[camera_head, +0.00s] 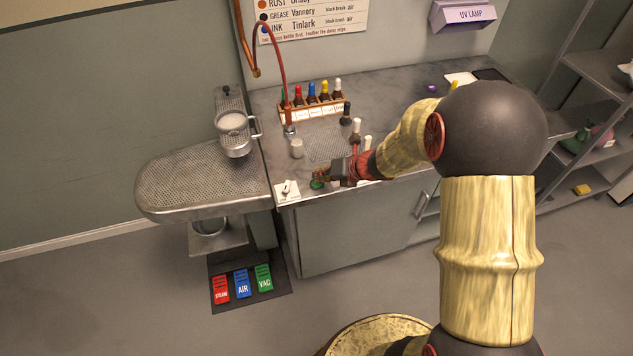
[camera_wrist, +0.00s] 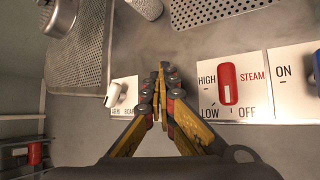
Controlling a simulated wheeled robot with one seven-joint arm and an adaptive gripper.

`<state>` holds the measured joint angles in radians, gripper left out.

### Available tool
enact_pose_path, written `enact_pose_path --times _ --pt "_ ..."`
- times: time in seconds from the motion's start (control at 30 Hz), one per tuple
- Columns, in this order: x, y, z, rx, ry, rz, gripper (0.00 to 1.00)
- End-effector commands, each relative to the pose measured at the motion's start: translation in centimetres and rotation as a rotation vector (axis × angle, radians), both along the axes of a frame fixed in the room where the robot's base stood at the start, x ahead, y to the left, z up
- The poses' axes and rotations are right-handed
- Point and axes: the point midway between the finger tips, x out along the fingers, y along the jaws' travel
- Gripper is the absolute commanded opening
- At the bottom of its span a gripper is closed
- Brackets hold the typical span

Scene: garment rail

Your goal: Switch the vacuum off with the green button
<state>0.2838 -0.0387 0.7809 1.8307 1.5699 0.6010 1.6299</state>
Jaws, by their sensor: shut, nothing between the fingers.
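My gripper (camera_head: 325,178) is over the front edge of the counter, its fingers shut and empty. In the wrist view its yellow fingertips (camera_wrist: 162,78) meet between two white switch plates. A small round green spot (camera_head: 317,184) shows right by the fingertips in the head view; I cannot tell if it is a button. A green pedal marked VAC (camera_head: 264,278) lies on the floor mat, well below my gripper. No green button shows in the wrist view.
A red STEAM switch (camera_wrist: 228,85) and an ON plate (camera_wrist: 312,70) lie right of the fingers, a white-knobbed switch (camera_wrist: 114,95) left. Red STEAM (camera_head: 221,290) and blue AIR (camera_head: 242,284) pedals sit beside VAC. Bottles (camera_head: 311,100) and a steel cup (camera_head: 233,133) stand behind.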

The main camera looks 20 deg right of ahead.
Motion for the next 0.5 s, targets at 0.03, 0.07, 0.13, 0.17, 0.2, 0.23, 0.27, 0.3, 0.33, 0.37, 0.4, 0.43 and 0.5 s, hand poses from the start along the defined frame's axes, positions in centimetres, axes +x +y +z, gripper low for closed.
enact_pose_path --times 0.03,0.07,0.13,0.17,0.2,0.23,0.27,0.3,0.33,0.37,0.4,0.43,0.5 --pt "-0.13 0.04 -0.36 0.000 0.005 0.000 0.00" --pt "-0.15 0.03 -0.38 0.000 0.005 0.000 0.00" --pt "-0.17 0.04 -0.37 0.000 0.005 0.000 0.00" --pt "-0.18 0.04 -0.38 0.000 0.005 0.001 0.00" --pt "-0.19 0.05 -0.40 0.000 0.005 0.001 0.00" --pt "-0.19 0.04 -0.41 -0.001 0.006 0.000 0.00" --pt "-0.21 0.05 -0.43 0.000 0.006 -0.001 0.00" --pt "-0.21 0.05 -0.43 0.000 0.007 0.000 0.00" --pt "-0.23 0.05 -0.43 0.000 0.007 0.000 0.00" --pt "-0.24 0.06 -0.39 0.000 0.007 0.000 0.00" --pt "-0.25 0.07 -0.30 0.000 0.007 0.000 0.00" --pt "-0.27 0.07 -0.21 0.000 0.008 0.000 0.00" --pt "-0.31 0.10 0.03 0.000 0.008 0.000 0.00"
